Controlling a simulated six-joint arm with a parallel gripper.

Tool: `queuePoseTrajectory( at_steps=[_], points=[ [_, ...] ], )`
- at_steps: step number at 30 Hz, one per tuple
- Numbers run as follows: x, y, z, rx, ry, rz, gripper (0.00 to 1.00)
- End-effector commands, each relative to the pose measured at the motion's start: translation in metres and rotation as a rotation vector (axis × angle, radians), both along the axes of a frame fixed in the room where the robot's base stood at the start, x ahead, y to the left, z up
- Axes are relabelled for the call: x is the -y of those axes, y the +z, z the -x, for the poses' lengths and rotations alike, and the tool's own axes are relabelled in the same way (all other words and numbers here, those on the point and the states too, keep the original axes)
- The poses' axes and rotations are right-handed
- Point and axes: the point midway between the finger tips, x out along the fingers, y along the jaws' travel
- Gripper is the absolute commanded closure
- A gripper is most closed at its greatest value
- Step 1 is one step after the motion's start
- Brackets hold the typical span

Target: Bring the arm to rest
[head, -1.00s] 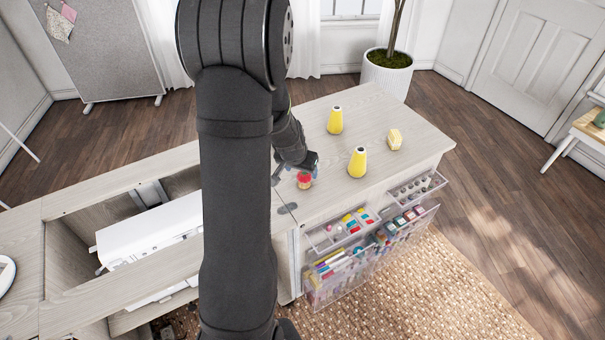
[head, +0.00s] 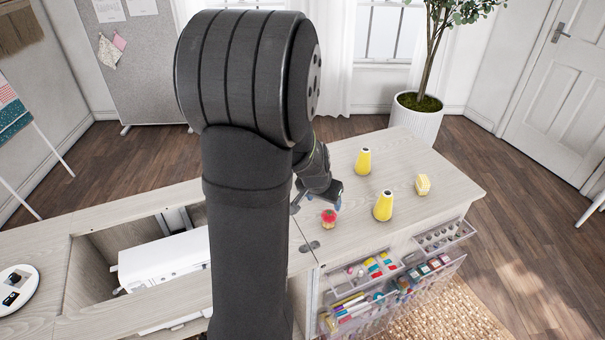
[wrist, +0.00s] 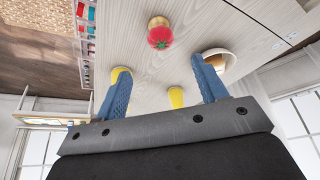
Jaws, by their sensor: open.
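My gripper (wrist: 160,85) is open and empty in the wrist view, its two blue fingers spread wide apart. In the head view my gripper (head: 335,196) is over the cabinet top (head: 400,165), partly hidden by my arm. A red tomato-shaped pincushion (head: 328,217) on a tan base stands on the cabinet top, close to the gripper but apart from it. It also shows in the wrist view (wrist: 160,35), beyond the fingertips.
A round bowl-like thing (wrist: 220,58) shows behind one finger in the wrist view. Open clear drawers (head: 375,268) with sewing supplies jut from the cabinet front. A white sewing machine (head: 165,262) lies in the left recess. A potted plant (head: 416,118) stands behind the cabinet.

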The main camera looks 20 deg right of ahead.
Motion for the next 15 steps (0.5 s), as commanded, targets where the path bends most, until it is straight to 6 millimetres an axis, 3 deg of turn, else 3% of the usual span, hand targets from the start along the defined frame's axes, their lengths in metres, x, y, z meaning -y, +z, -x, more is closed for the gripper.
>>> queuePoseTrajectory(
  at_steps=[5, 15],
  points=[
    [0.004, -0.012, -0.003, -0.002, 0.0, -0.001, 0.35],
    [0.018, -0.056, -0.014, -0.001, 0.0, -0.002, 0.35]
  ],
)
